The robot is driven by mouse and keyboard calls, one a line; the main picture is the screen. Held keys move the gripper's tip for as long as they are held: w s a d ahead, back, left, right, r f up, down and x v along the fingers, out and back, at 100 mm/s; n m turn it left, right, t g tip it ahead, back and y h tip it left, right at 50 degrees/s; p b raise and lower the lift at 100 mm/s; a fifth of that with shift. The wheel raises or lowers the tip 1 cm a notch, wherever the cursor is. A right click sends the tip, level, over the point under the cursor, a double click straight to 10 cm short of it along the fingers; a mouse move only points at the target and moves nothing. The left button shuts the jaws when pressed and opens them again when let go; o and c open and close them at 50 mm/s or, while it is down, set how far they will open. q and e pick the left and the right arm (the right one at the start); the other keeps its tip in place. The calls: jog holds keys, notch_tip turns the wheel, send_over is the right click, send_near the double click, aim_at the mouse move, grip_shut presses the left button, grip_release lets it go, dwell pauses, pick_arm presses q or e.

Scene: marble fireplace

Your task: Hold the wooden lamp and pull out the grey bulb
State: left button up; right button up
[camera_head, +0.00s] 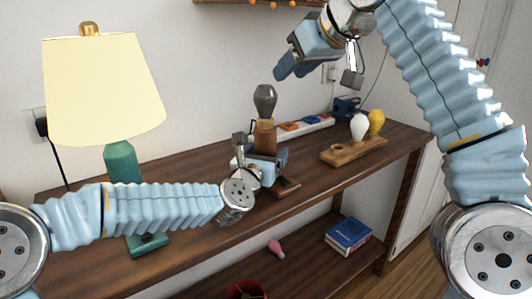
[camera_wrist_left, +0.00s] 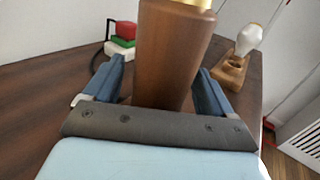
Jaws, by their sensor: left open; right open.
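The wooden lamp (camera_head: 265,137) stands upright on the dark wooden table, its base (camera_head: 287,187) showing at the lower right. The grey bulb (camera_head: 265,101) sits upright in its top. My left gripper (camera_head: 262,167) is low at the lamp's stem. In the left wrist view the brown stem (camera_wrist_left: 172,55) stands between the two open blue fingers, with a gap at the left finger; contact at the right one is unclear. The bulb is out of that view. My right gripper (camera_head: 318,70) is open and empty, above and to the right of the bulb.
A table lamp (camera_head: 104,85) with a cream shade stands at the left. A wooden holder (camera_head: 355,149) with a white bulb (camera_head: 359,126) and a yellow bulb (camera_head: 376,121) is at the right. A power strip (camera_head: 304,127) lies behind. The lower shelf holds a blue book (camera_head: 347,235) and pink bulb (camera_head: 276,249).

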pick_arm(q)
jog(key=shift+w+d, duration=0.1)
jog(key=shift+c, duration=0.4)
jog(key=c, duration=1.4)
